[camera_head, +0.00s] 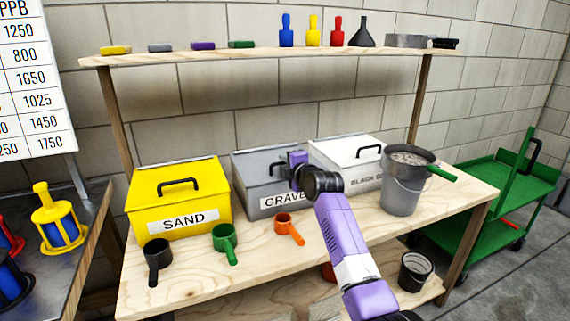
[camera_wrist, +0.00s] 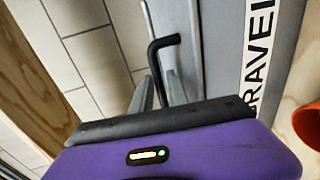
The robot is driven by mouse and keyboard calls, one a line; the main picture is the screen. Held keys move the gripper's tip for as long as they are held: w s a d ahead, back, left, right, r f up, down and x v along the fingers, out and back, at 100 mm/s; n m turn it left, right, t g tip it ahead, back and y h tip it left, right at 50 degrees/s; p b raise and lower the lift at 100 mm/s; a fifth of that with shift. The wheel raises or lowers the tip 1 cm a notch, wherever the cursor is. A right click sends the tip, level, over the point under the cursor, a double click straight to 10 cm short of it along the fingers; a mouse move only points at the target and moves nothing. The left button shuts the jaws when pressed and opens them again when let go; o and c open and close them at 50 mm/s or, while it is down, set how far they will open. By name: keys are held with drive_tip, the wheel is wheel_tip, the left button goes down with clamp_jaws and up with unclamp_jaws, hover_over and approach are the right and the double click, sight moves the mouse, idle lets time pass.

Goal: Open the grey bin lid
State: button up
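The grey bin (camera_head: 255,195), labelled GRAVEL, stands between a yellow bin and a white bin on the wooden bench. Its lid (camera_head: 258,162) looks closed, though my gripper and arm cover its right part. In the wrist view the black handle (camera_wrist: 154,58) runs down between the two grey fingers of my gripper (camera_wrist: 156,90). The fingers lie close on either side of the handle bar. I cannot tell whether they press on it.
The yellow SAND bin (camera_head: 180,200) is at left and the white bin (camera_head: 345,153) at right. An orange scoop (camera_head: 286,224), a green scoop (camera_head: 223,238) and a black scoop (camera_head: 157,257) lie in front. A grey bucket (camera_head: 402,195) stands at right. A shelf (camera_head: 270,57) runs above.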

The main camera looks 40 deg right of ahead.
clamp_jaws()
drive_tip(key=shift+f, duration=0.1)
idle(1.2)
